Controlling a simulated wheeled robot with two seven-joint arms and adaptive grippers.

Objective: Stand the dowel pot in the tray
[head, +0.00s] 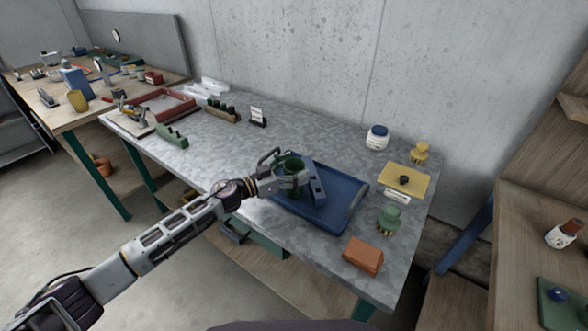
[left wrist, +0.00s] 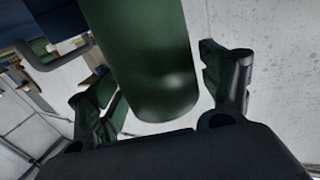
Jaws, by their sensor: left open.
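The dowel pot (head: 291,163) looks like a dark green round cup, over the back left part of the blue tray (head: 345,213) in the head view. Whether its base rests on the tray is hidden by my gripper. My left gripper (head: 287,181) is at the pot. In the left wrist view, the green pot (left wrist: 145,50) is between the spread fingers of my left gripper (left wrist: 155,84), with a visible gap on the right side. The left gripper is open. My right gripper is not in view.
A blue-grey block (head: 317,184) lies in the tray beside the pot. A white jar (head: 377,137) stands behind. The tabletop left of the tray has clear room.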

